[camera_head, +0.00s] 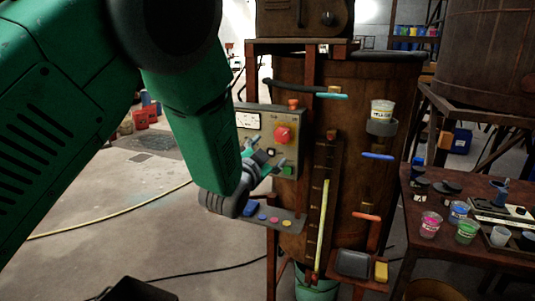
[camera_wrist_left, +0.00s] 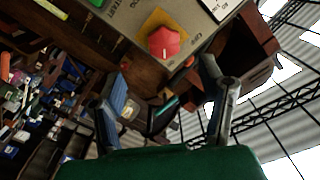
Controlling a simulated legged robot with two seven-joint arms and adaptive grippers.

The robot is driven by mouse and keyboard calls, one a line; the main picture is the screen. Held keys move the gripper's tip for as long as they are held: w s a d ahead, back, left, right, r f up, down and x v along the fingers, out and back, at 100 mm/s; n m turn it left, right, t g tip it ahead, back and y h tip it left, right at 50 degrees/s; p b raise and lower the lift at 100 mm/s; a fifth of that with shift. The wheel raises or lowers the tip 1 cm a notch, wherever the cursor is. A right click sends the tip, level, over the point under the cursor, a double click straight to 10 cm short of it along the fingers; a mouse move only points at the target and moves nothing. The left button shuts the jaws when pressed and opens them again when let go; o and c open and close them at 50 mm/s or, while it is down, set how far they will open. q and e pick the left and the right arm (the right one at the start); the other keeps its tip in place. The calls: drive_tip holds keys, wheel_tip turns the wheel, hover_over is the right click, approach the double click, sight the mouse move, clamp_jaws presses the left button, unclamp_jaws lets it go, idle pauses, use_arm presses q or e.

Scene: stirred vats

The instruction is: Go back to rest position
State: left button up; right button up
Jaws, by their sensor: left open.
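My left arm, green, comes in from the left of the head view and reaches to the control box (camera_head: 262,125) on the rusty vat (camera_head: 350,90). My left gripper (camera_head: 270,165) is in front of the lower part of the box, open, with nothing seen between its fingers. In the left wrist view the two fingers (camera_wrist_left: 165,105) stand wide apart. A red button (camera_head: 283,135) sits on the box face just above the gripper; it also shows beyond the fingers in the wrist view (camera_wrist_left: 163,42). My right gripper is not in view.
A small shelf with coloured buttons (camera_head: 275,218) juts out below the box. A side table (camera_head: 415,185) at right holds several paint cups and a scale. Open floor (camera_head: 130,220) lies left.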

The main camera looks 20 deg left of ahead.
use_arm(q)
drive_tip(key=shift+s, duration=0.3)
drive_tip(key=s+a+f+n+g+b, duration=0.1)
drive_tip(key=s+f+g, duration=0.2)
drive_tip(key=s+f, duration=0.55)
drive_tip(key=s+a+f+n+g+y+b, duration=0.1)
drive_tip(key=s+a+f+n+g, duration=0.2)
drive_tip(key=f, duration=1)
drive_tip(key=s+f+g+b, duration=0.2)
drive_tip(key=s+f+g, duration=0.1)
drive_tip(key=s+f, duration=0.6)
drive_tip(key=s+f+n+g, duration=0.1)
drive_tip(key=s+f, duration=0.3)
drive_tip(key=s, duration=0.4)
drive_tip(key=s+f+n+g+b, duration=0.1)
drive_tip(key=s+f+g, duration=0.3)
drive_tip(key=s, duration=0.5)
drive_tip(key=s+a+f+n+g+b, duration=0.1)
drive_tip(key=s+f+g, duration=0.2)
drive_tip(key=s+f, duration=0.2)
drive_tip(key=s, duration=0.3)
drive_tip(key=shift+s+f, duration=0.15)
drive_tip(key=shift+f, duration=0.15)
